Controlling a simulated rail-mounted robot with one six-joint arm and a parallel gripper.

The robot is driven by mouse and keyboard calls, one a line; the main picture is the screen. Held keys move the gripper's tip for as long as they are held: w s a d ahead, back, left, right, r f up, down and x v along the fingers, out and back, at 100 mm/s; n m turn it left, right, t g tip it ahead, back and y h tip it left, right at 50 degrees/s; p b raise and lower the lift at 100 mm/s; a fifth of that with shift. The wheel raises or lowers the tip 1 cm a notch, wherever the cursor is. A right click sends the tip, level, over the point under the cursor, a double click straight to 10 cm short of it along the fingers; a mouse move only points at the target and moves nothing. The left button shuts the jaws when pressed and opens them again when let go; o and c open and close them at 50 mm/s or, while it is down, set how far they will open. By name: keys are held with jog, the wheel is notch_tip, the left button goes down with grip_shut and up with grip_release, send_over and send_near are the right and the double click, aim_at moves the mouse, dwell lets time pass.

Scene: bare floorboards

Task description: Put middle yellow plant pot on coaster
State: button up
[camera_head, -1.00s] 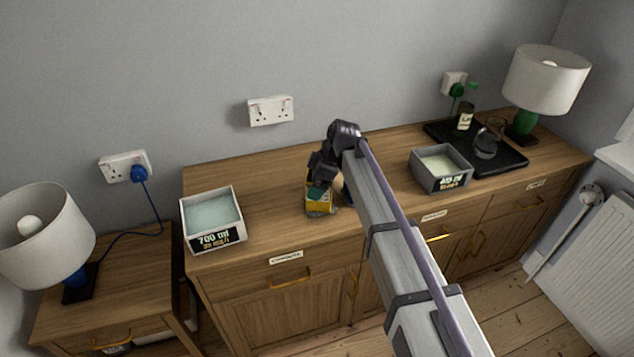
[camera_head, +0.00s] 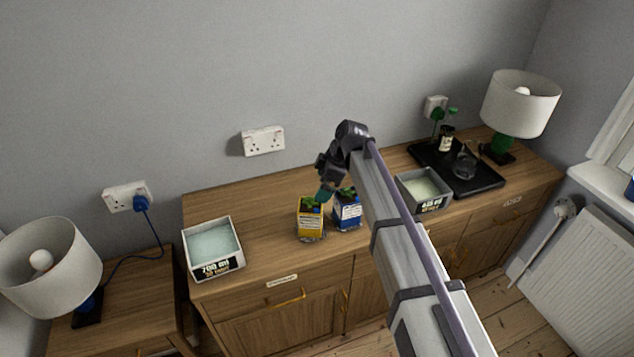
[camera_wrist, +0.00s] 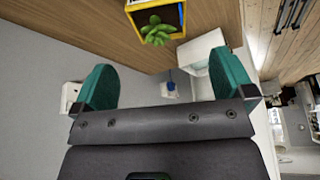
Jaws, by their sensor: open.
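A yellow plant pot (camera_head: 311,222) with a green plant stands upright near the front edge of the wooden cabinet. Its base seems to rest on a thin, dark-edged piece, but I cannot tell whether this is the coaster. My gripper (camera_head: 326,189) is just above and behind it, partly in front of the wall side. In the wrist view the pot's yellow rim (camera_wrist: 131,20) and its plant (camera_wrist: 157,32) show at the top, beyond the fingertips. My gripper (camera_wrist: 166,84) is open and empty there, its teal fingers wide apart and clear of the pot.
A blue plant pot (camera_head: 347,213) stands close to the right of the yellow one, partly near my arm. A labelled box (camera_head: 214,270) is at left, another grey box (camera_head: 424,206) at right, then a black tray (camera_head: 488,183) with a bottle and glass jug. The cabinet top (camera_head: 262,215) between is clear.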

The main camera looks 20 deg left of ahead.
jog(key=s+d+m+h, duration=0.1)
jog(key=s+d+m, duration=0.5)
jog(key=d, duration=0.6)
jog(key=s+d+f+m+h, duration=0.1)
jog(key=s+d+m+h, duration=0.1)
jog(key=s+d+m, duration=0.5)
jog(key=s+d+m+t+h, duration=0.1)
jog(key=s+d+m, duration=0.6)
jog(key=d, duration=1)
jog(key=shift+s+f, duration=0.2)
jog(key=shift+s, duration=0.25)
